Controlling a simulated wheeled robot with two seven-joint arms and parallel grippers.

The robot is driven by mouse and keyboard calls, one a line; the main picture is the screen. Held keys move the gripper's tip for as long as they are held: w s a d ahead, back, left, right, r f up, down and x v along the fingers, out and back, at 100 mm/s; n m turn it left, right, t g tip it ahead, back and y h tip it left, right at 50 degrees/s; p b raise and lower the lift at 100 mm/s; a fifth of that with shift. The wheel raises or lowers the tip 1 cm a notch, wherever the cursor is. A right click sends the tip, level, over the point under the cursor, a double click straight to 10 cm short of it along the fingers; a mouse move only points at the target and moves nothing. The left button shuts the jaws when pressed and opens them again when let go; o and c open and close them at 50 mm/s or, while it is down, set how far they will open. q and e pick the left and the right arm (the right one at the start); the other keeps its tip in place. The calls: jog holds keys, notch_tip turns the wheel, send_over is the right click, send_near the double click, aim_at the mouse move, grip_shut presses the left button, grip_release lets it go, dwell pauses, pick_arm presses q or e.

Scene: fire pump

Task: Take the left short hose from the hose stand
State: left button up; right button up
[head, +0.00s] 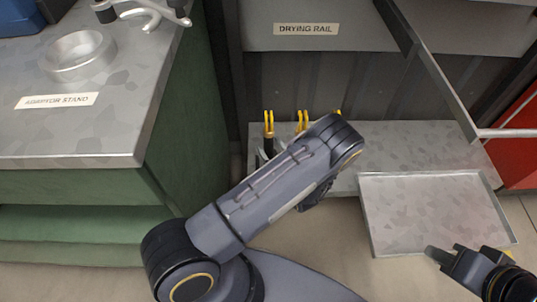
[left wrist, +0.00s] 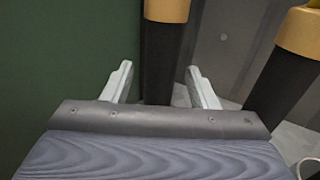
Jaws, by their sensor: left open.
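In the left wrist view a dark upright cylinder with a yellow-orange top (left wrist: 164,50), seemingly a short hose, stands between the spread fingers of my left gripper (left wrist: 158,68). The gripper is open; I cannot tell how deep the cylinder sits between the fingers. A second such cylinder (left wrist: 284,85) leans at the right. In the head view, yellow forked tops (head: 268,122) and (head: 303,120) show above a grey surface behind my left arm, which hides most of the gripper and what stands below. My right gripper (head: 445,258) is at the lower right, its opening unclear.
A green cabinet with the adaptor stand (head: 60,135) is at the left, close to the hoses. The drying rail panel (head: 340,25) is above. An empty grey tray (head: 430,210) lies right of my left arm. A red box (head: 518,140) stands at the far right.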

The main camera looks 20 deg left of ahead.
pick_arm(q)
jog(key=shift+w+a, duration=0.4)
jog(key=shift+a, duration=0.1)
grip_shut()
